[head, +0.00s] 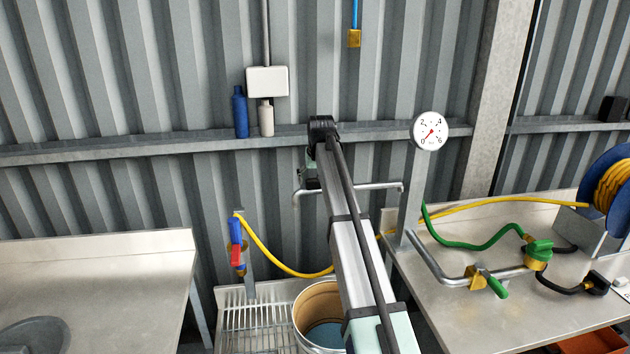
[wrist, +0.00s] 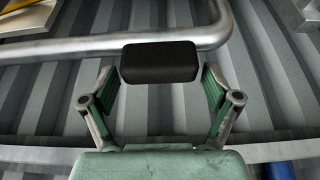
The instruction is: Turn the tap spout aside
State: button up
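The tap spout (head: 376,187) is a grey metal pipe. In the head view it runs left from the upright by the gauge, passes behind my arm and bends down at its left end. In the wrist view the pipe (wrist: 80,47) crosses the top and bends at the right. A black block (wrist: 159,62) shows just below the pipe, between my fingertips; I cannot tell whether it is fixed to the pipe. My gripper (wrist: 157,84) is open, with green-padded fingers apart on either side of the block. In the head view my arm hides most of it.
A bucket (head: 306,300) stands on a slatted rack (head: 245,325) below. A round gauge (head: 430,131) is to the right. A blue bottle (head: 240,114) and a white bottle (head: 266,118) stand on the wall rail. A yellow hose (head: 283,262) hangs near the bucket.

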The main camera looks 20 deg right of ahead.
jog(key=shift+s, duration=0.15)
jog(key=v, duration=1.2)
jog(key=shift+r, duration=0.1)
